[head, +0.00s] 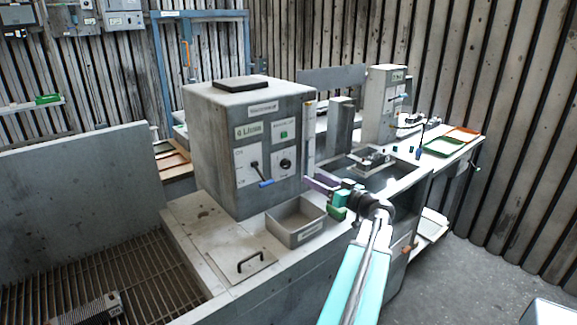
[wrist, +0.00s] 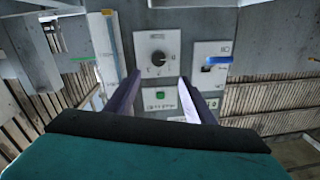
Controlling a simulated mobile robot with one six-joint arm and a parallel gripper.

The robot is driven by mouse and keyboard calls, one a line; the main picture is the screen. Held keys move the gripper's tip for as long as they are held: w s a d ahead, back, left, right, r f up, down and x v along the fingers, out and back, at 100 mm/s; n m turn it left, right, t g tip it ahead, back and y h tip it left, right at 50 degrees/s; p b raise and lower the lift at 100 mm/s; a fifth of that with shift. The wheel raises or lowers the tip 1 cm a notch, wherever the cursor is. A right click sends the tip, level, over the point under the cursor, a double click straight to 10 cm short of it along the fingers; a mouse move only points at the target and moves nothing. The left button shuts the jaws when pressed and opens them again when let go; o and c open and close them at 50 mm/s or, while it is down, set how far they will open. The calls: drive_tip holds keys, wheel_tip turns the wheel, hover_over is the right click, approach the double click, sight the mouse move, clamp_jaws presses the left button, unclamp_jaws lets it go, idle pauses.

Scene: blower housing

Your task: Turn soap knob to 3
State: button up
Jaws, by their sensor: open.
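A round black knob (head: 286,164) sits on a white plate on the front of the grey control box (head: 215,155). It also shows in the wrist view (wrist: 157,58), with dial marks around it too small to read. I cannot read a soap label beside it. My gripper (head: 318,187) is open and empty, to the right of the box front in the head view. In the wrist view the purple fingers (wrist: 160,76) point at the knob plate, one on each side below the knob, apart from it. The pointer's setting is unclear.
A lever with a blue handle (head: 266,183) sticks out beside the knob. A green button (head: 284,135) is above it. An open grey bin (head: 297,222) stands below on the counter, near my gripper. A handled lid (head: 240,262) lies left of the bin. A sink (head: 350,170) is behind my arm.

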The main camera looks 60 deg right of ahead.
drive_tip(key=shift+s, duration=0.2)
drive_tip(key=shift+w+d, duration=0.15)
drive_tip(key=p, duration=0.5)
approach(288, 164)
drive_tip(key=x, duration=0.7)
drive_tip(key=shift+w+d+f, duration=0.1)
drive_tip(key=shift+w+d, duration=0.05)
drive_tip(key=shift+w, duration=0.45)
drive_tip(key=c, duration=1.1)
drive_tip(key=shift+o, duration=0.2)
